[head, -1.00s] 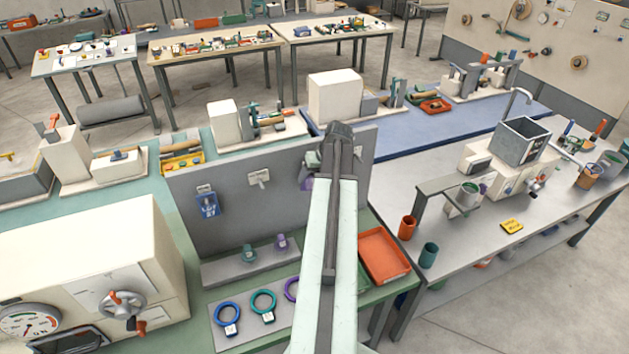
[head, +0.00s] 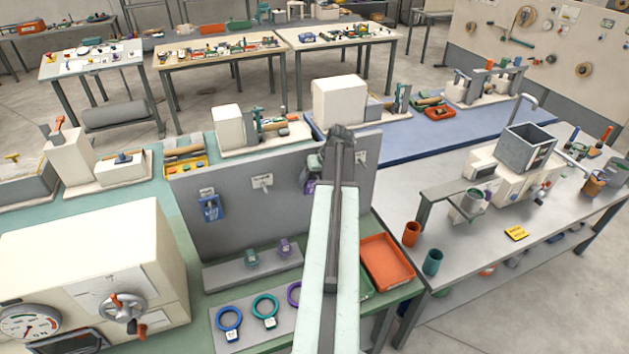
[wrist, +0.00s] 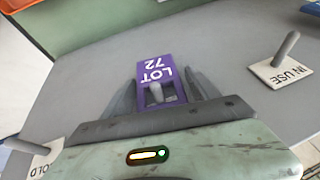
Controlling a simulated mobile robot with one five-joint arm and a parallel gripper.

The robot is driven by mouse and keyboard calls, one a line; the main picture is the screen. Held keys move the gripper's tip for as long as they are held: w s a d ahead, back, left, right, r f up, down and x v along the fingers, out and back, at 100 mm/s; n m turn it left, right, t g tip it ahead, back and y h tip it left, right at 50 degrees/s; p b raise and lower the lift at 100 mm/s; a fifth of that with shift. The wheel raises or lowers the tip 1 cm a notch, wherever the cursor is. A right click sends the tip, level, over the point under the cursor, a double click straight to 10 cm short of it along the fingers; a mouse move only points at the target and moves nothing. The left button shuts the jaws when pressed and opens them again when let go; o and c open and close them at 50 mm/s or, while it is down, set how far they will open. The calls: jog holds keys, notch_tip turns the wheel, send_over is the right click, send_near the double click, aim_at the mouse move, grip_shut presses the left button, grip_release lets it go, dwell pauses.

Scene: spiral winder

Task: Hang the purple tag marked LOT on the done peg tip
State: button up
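The purple tag marked LOT 72 (wrist: 155,72) is in the wrist view, upside down in the picture. My gripper (wrist: 160,88) has one finger along each side of it and looks shut on it. A pale peg tip (wrist: 155,91) shows in the tag's window; I cannot tell how far through it reaches. This peg's label is hidden, so I cannot read whether it is the done peg. In the head view a bit of the purple tag (head: 311,187) shows by the grey board (head: 235,230), left of my arm, which hides most of my gripper.
In the wrist view a bare peg labelled IN USE (wrist: 285,50) stands to the right. A partly cut label ending in OLD (wrist: 42,163) is at lower left. In the head view a blue tag (head: 211,208) hangs at the board's left; an orange tray (head: 388,262) lies to the right.

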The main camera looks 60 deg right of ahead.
jog(key=shift+o, duration=0.3)
jog(key=p+v, duration=0.7)
jog(key=v, duration=0.1)
jog(key=shift+f, duration=0.1)
